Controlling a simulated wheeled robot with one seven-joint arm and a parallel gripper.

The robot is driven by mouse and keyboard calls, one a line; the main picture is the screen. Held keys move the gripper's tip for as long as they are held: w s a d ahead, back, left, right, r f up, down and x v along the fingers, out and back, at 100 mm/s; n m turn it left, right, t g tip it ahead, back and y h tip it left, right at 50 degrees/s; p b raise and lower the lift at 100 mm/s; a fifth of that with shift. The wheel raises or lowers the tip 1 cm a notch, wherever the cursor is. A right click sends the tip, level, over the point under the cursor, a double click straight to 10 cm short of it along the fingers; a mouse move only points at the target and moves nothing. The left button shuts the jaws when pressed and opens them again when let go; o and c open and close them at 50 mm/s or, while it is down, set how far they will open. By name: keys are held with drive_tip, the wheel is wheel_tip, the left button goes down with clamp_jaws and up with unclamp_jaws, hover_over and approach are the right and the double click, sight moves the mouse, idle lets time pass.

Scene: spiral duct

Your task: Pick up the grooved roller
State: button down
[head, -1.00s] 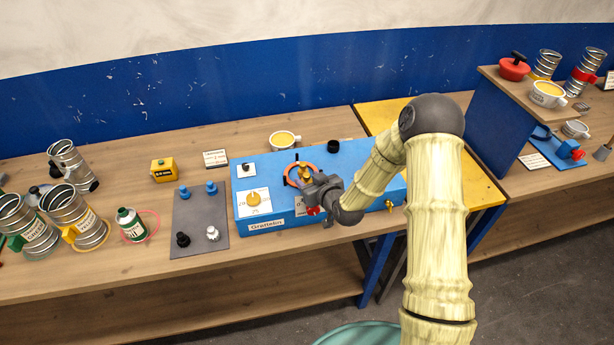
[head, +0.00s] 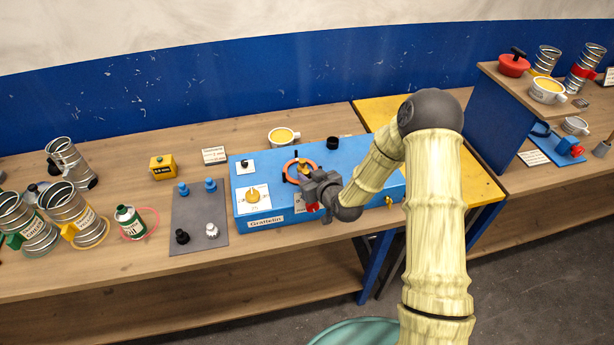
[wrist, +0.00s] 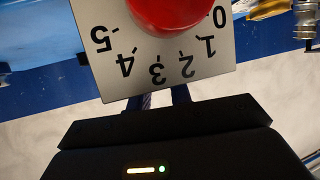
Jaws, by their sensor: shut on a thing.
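My gripper (head: 306,178) is at the front of the blue box (head: 355,183). It is shut, with its tips at a small yellow piece (head: 303,166) by an orange ring (head: 291,173) on the box top. In the wrist view the dark fingers (wrist: 163,98) pass behind a numbered dial plate (wrist: 180,60), so their tips are hidden. Small roller-like pieces stand on the grey mat (head: 198,212): two blue (head: 210,185), one black (head: 182,236), one whitish (head: 212,230). I cannot make out grooves on any of them.
A red knob (wrist: 168,10) sits on the dial plate, close to my gripper. A yellow cup (head: 284,139) and a black cap (head: 333,142) are behind or on the box. A green bottle (head: 130,222) and metal ducts (head: 72,212) stand left. Bare wood lies in front of the mat.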

wheel_tip(320, 180, up, 10)
drive_tip(key=b, duration=0.3)
idle(0.3)
